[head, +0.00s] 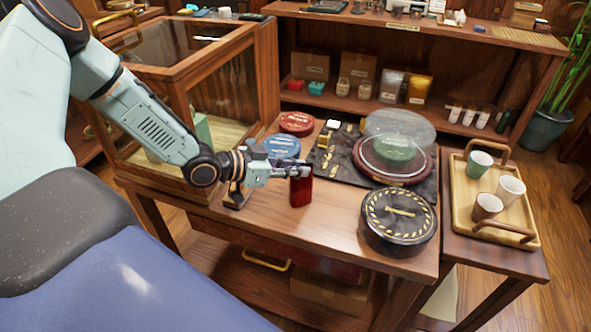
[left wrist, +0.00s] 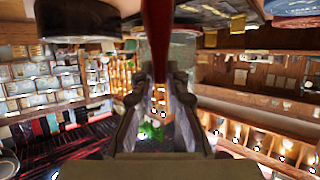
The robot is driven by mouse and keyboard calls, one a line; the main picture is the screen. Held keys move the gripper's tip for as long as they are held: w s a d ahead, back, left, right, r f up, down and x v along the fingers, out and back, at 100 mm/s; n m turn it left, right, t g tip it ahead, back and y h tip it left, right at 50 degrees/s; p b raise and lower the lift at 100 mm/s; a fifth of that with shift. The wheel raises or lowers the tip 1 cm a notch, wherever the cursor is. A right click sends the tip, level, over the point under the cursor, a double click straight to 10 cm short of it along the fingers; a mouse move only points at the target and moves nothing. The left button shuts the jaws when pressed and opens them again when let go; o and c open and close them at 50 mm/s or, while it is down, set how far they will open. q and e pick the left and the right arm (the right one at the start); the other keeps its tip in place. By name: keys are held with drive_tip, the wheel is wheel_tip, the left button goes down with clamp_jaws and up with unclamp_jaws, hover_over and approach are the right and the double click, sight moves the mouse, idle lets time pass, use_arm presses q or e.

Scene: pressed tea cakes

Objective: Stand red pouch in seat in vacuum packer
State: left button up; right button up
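The red pouch (head: 301,190) is upright over the front middle of the wooden table, at the tip of my left gripper (head: 292,168). I cannot tell whether its lower edge touches the table. In the left wrist view the red pouch (left wrist: 156,35) shows edge-on as a thin strip between the fingertips of my left gripper (left wrist: 158,78), which are shut on it. No vacuum packer is plain to me; a clear dome (head: 399,128) over a round dark red base (head: 368,170) stands to the right of the pouch. My right gripper is not in view.
A round black tin (head: 398,222) stands right of the pouch. Red (head: 297,122) and blue (head: 282,146) round tins lie behind it. A glass-sided wooden cabinet (head: 180,70) stands left; a tray with cups (head: 520,235) is at far right. Bare table lies around the pouch.

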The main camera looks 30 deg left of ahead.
use_arm(q)
drive_tip(key=o, duration=0.3)
drive_tip(key=shift+s+d+r, duration=0.1)
drive_tip(key=shift+d, duration=0.1)
drive_tip(key=shift+o, duration=0.8)
drive_tip(key=shift+a, duration=0.15)
